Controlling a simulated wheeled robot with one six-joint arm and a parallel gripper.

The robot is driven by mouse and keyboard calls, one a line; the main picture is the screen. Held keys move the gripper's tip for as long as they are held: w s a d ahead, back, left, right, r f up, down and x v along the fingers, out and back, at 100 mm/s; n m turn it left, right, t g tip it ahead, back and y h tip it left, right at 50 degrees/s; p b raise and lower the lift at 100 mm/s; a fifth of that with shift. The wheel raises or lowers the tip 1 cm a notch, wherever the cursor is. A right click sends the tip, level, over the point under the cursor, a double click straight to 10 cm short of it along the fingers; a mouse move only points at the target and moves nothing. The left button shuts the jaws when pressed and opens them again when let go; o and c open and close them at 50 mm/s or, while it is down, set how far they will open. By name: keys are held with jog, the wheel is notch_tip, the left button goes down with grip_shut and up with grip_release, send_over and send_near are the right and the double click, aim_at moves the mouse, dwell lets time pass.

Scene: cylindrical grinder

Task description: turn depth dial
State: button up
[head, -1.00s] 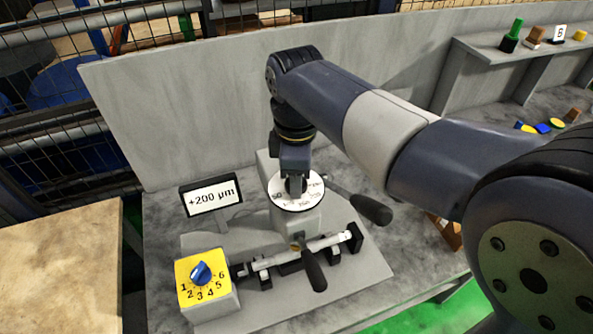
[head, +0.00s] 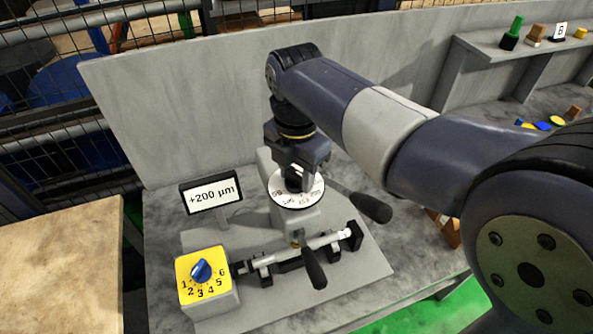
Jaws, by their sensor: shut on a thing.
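The depth dial (head: 297,199) is a white disc with black marks on top of the grey grinder. My gripper (head: 294,178) points down from above and is shut on the dial's dark central knob, which it mostly hides. The display (head: 211,194) left of the dial reads +200 µm. A yellow box (head: 203,275) with a blue selector knob (head: 201,270) and numbers 1 to 6 stands at the front left of the machine.
A black-handled lever (head: 369,207) sticks out right of the dial, and another handle (head: 314,269) stands in front. A bar (head: 308,252) lies across the front. A grey panel (head: 180,110) stands behind. A shelf (head: 520,48) at upper right holds small items.

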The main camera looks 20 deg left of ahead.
aim_at(296, 171)
jog(key=shift+n, duration=1)
jog(key=o, duration=0.9)
jog(key=shift+o, duration=0.2)
notch_tip(296, 171, up, 11)
jog(key=b, duration=0.1)
jog(key=shift+f, duration=0.1)
